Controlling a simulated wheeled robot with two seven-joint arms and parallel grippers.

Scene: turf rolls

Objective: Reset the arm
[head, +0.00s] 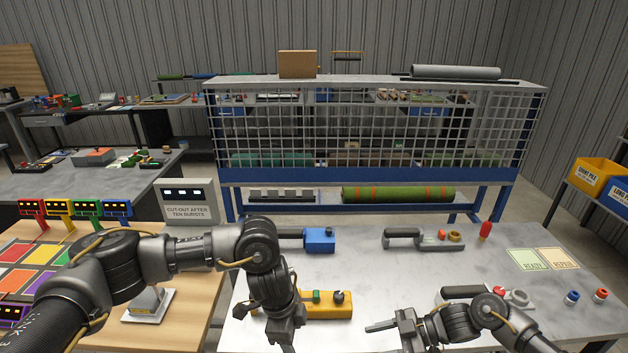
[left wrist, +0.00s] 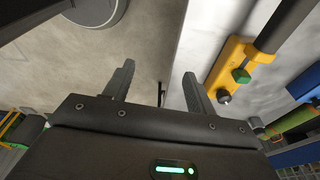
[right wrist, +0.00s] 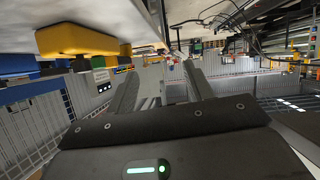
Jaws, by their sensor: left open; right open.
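My left arm reaches in from the left in the head view and bends down over the front edge of the grey worktable. My left gripper (head: 243,306) hangs left of a yellow tool (head: 325,305) with a green button and a dark knob. The left wrist view shows its two fingers (left wrist: 157,84) apart and empty, with the yellow tool (left wrist: 232,66) to their right. My right gripper (head: 384,325) is low over the table's front middle, pointing left. Its fingers (right wrist: 160,82) are apart with nothing held in the right wrist view.
A blue tool (head: 319,240) and a grey-handled tool (head: 420,240) lie at the table's back. Ready and repair cards (head: 545,260) and red and blue knobs (head: 572,297) lie right. A mesh-fronted rack (head: 370,175) stands behind, with a green turf roll (head: 398,195). The table's middle is mostly clear.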

